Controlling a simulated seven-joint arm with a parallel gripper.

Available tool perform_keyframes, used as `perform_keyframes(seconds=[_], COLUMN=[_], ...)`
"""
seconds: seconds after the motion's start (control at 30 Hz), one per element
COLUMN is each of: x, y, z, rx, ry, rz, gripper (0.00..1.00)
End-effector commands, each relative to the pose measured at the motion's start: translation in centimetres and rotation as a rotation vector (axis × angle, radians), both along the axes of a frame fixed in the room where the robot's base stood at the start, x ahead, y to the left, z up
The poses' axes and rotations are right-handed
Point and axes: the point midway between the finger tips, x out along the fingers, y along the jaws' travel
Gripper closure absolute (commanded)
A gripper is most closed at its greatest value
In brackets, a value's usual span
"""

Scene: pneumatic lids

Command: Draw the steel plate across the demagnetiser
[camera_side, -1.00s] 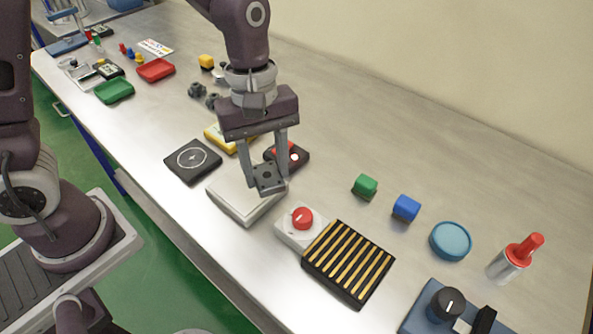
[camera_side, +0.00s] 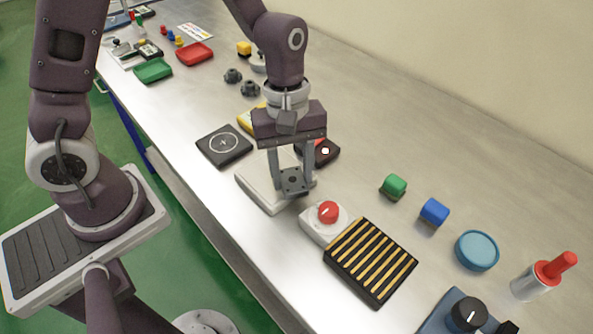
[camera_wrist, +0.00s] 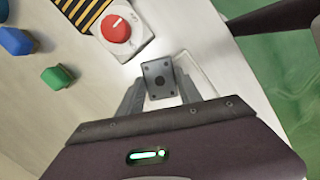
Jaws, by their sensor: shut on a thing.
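My gripper (camera_side: 292,186) is shut on the steel plate (camera_side: 293,180), a small grey square with a dark round centre and small corner holes. The plate also shows between the fingers in the wrist view (camera_wrist: 158,78). My gripper holds it over or at the right part of a flat white pad (camera_side: 258,189); I cannot tell whether they touch. The demagnetiser appears to be the black block with gold stripes (camera_side: 371,262), to the right of my gripper. A white box with a red knob (camera_side: 328,212) adjoins it, between the block and my gripper.
A black box with a red top (camera_side: 318,151) stands close behind my gripper. A dark square with a circle (camera_side: 224,146) lies left. Green (camera_side: 393,187) and blue (camera_side: 434,212) blocks and a round blue dish (camera_side: 477,250) stand right, with bare bench behind them.

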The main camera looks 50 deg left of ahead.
Motion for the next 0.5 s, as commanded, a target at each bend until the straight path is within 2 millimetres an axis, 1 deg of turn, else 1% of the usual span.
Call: perform_keyframes(seconds=[0.5], x=[0.0], y=[3.4], z=[0.0], rx=[0.0], ry=[0.0], rz=[0.003], gripper=[1.0])
